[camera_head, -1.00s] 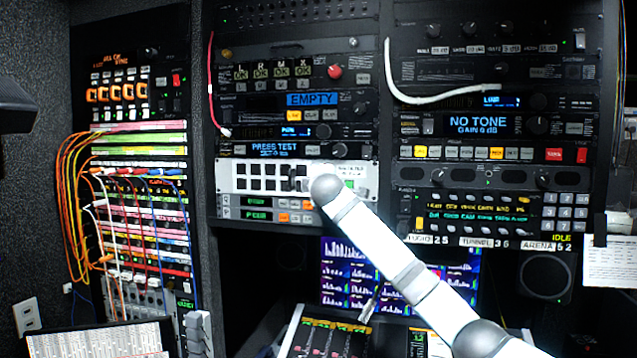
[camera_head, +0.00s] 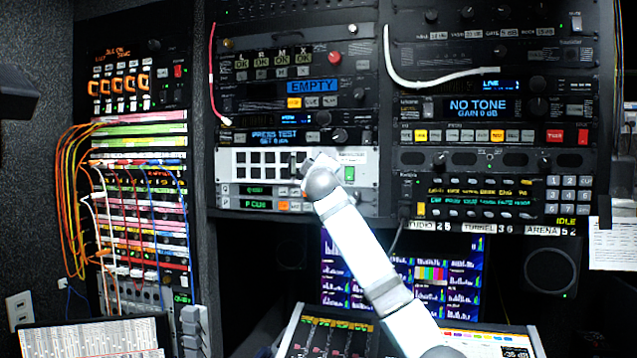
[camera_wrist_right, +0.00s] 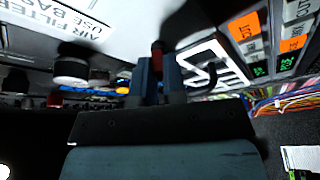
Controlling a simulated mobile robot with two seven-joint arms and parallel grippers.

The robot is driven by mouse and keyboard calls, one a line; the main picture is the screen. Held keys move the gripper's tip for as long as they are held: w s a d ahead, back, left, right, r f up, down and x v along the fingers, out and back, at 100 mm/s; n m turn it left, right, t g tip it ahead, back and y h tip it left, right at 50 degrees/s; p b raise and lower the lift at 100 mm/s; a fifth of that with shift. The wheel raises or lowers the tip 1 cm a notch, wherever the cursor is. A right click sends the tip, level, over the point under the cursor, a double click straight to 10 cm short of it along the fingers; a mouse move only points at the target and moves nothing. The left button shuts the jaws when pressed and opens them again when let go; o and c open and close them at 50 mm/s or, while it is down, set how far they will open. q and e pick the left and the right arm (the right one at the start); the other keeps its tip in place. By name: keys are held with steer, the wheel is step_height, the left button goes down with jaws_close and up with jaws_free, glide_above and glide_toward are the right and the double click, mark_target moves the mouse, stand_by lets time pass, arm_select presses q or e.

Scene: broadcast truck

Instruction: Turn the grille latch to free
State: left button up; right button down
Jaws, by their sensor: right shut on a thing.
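The white grille panel (camera_head: 229,185) with rows of dark openings sits in the middle rack. Its air filter label (camera_wrist_right: 75,22) shows in the wrist view. My right gripper (camera_head: 306,163) is at the right part of this panel. In the wrist view the right gripper (camera_wrist_right: 158,75) is shut on the latch (camera_wrist_right: 157,49), a small dark red-tipped piece between the fingers. Most of the latch is hidden by the fingers, so its exact angle cannot be told. My left gripper is not in view.
Rack units with knobs and lit displays (camera_head: 285,135) lie just above the grille, and button rows (camera_head: 255,204) just below. A white cable (camera_head: 440,82) hangs at the upper right. Patch cables (camera_head: 75,200) fill the left rack. A mixing desk (camera_head: 330,340) is below.

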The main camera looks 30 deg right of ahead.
arm_select(q)
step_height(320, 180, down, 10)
steer(key=b, duration=1)
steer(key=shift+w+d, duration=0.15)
arm_select(e)
steer(key=shift+w+a+f+m+g+h, duration=0.1)
steer(key=shift+m+g+h, duration=0.4)
steer(key=shift+m+h, duration=1.35)
steer(key=shift+w+a+f+m+g+h, duration=0.15)
steer(key=shift+m+g+h, duration=0.3)
steer(key=shift+m, duration=2.85)
steer(key=shift+d+f+m+g+h, duration=0.1)
steer(key=shift+m+g+h, duration=0.75)
steer(key=shift+m, duration=1.7)
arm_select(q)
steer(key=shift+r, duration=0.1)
arm_select(e)
steer(key=shift+t+h, duration=0.25)
steer(key=shift+t, duration=0.05)
steer(key=shift+m, duration=0.3)
steer(key=c, duration=1.2)
jaws_free()
steer(key=shift+r, duration=0.15)
